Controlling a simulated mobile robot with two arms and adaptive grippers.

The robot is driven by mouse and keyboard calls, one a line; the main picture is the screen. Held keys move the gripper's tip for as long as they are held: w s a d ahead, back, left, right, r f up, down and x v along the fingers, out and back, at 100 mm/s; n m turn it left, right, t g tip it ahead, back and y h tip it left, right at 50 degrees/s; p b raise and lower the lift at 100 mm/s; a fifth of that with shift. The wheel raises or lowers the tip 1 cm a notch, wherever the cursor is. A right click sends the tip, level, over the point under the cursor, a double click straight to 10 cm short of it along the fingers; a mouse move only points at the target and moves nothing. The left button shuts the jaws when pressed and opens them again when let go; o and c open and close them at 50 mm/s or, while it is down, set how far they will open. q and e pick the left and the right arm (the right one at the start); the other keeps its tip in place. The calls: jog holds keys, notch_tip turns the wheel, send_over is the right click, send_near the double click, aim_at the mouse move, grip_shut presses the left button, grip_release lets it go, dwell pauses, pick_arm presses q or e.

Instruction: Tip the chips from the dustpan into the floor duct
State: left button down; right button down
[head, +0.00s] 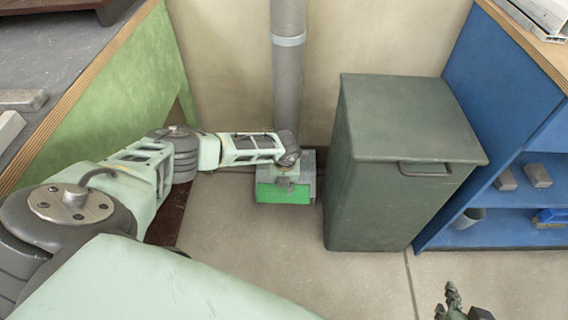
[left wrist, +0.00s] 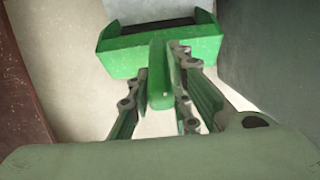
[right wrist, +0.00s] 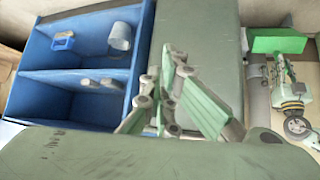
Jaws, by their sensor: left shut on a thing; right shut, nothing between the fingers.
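The green dustpan (head: 285,193) is at the foot of the grey pipe, in front of the grey duct box (head: 308,158). In the left wrist view my left gripper (left wrist: 165,52) is shut on the handle of the dustpan (left wrist: 120,57). A dark opening shows behind the pan's green wall; I cannot tell whether it is the pan's inside or the duct mouth. I see no chips. The dustpan also shows in the right wrist view (right wrist: 278,41). My right gripper (head: 452,292) is shut and empty, low at the right, away from the dustpan.
A tall grey-green bin (head: 400,170) with a handle stands right of the duct. A green-sided bench (head: 120,85) is at left. The front floor is open.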

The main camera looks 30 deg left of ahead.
pick_arm(q)
jog(key=shift+w+r+t+p, duration=0.2)
jog(key=shift+r+t+p, duration=0.2)
jog(key=shift+r+p, duration=0.25)
jog(key=shift+s+r+t+y+p, duration=0.15)
jog(key=shift+r+t+y+p, duration=0.2)
jog(key=shift+p, duration=0.8)
jog(key=shift+f, duration=0.1)
pick_arm(e)
jog(key=s+d+f+g+h, duration=0.1)
jog(key=s+d+f+g, duration=0.2)
jog(key=s, duration=0.7)
jog(key=g, duration=0.2)
jog(key=shift+s+d+g, duration=0.15)
jog(key=shift+g, duration=0.15)
pick_arm(q)
jog(key=c, duration=2.2)
grip_release()
grip_shut()
pick_arm(e)
jog(key=shift+r, duration=0.1)
